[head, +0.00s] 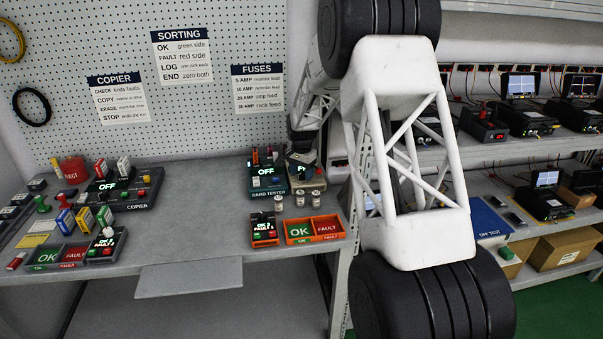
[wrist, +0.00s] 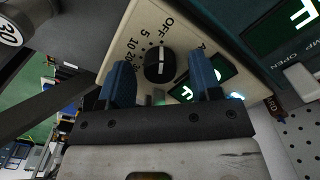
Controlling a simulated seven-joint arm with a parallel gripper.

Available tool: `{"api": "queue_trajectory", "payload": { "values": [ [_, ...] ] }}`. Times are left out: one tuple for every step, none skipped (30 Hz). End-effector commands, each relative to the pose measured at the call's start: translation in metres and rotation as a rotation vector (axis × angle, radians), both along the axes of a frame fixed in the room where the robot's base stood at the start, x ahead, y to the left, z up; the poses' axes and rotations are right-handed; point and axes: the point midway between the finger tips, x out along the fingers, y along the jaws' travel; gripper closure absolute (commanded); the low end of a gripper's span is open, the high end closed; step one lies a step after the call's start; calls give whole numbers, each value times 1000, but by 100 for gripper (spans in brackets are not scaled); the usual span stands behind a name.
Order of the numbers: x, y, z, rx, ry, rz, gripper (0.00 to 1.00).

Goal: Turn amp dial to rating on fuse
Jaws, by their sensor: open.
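The amp dial (wrist: 160,65) is a black knob with a white line on a cream panel (wrist: 203,35), marked OFF, 5, 10, 20 and apparently 30. Its line points up in the wrist view, at or near OFF. My gripper (wrist: 161,68) is open, its two blue fingers on either side of the knob; I cannot tell whether they touch it. A round white end marked 30 (wrist: 10,30), apparently a fuse, shows at the upper left.
The green-screened card tester (head: 267,180) stands just left of the dial unit. An orange OK/FAULT tray (head: 299,233) and a small orange box (head: 264,230) sit in front. A FUSES sign (head: 258,90) hangs behind. Bare bench (head: 200,220) lies to the left.

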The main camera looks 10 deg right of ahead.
Motion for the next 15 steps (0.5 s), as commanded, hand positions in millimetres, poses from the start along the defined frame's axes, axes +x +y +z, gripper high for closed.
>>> {"api": "queue_trajectory", "payload": {
  "values": [
    [0, 0, -1, 0, 0, 0, 42],
    [0, 0, -1, 0, 0, 0, 42],
    [0, 0, -1, 0, 0, 0, 42],
    [0, 0, -1, 0, 0, 0, 42],
    [0, 0, -1, 0, 0, 0, 42],
    [0, 0, -1, 0, 0, 0, 42],
    [0, 0, -1, 0, 0, 0, 42],
    [0, 0, -1, 0, 0, 0, 42],
    [0, 0, -1, 0, 0, 0, 45],
    [0, 0, -1, 0, 0, 0, 49],
    [0, 0, -1, 0, 0, 0, 54],
    [0, 0, -1, 0, 0, 0, 60],
    [0, 0, -1, 0, 0, 0, 64],
    [0, 0, -1, 0, 0, 0, 69],
    [0, 0, -1, 0, 0, 0, 75]
  ]
}}
